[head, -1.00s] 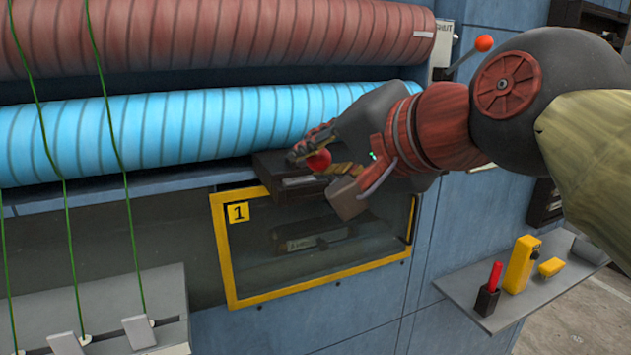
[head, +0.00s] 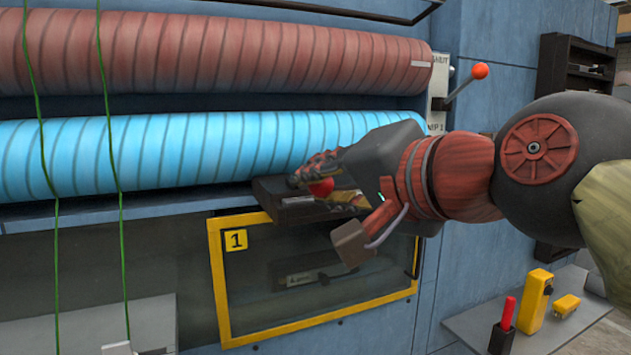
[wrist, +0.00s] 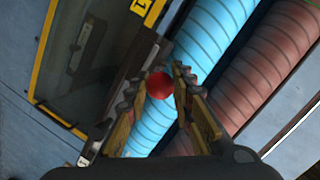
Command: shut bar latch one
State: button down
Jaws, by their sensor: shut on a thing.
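A red ball knob (head: 320,187) sits above the yellow-framed window marked 1 (head: 216,270). My gripper (wrist: 160,78) is shut on the red knob (wrist: 159,86), with its yellow and dark fingers on either side of it. A dark block or ledge (head: 270,190) juts out below the lower roller, beside my fingers. My gripper and wrist hide much of it, and I cannot tell how the latch bar lies. The window panel shows at the upper left of the wrist view (wrist: 45,45).
A blue ribbed roller (head: 150,150) runs close behind my gripper, with a red-brown roller (head: 200,50) above. A lever with an orange knob (head: 480,71) stands at right. A shelf (head: 470,325) at lower right holds yellow items and a red-handled tool. Green cords hang at left.

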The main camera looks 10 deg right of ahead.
jog(key=c, duration=1.5)
grip_release()
jog(key=shift+c, duration=0.2)
jog(key=v, duration=1.2)
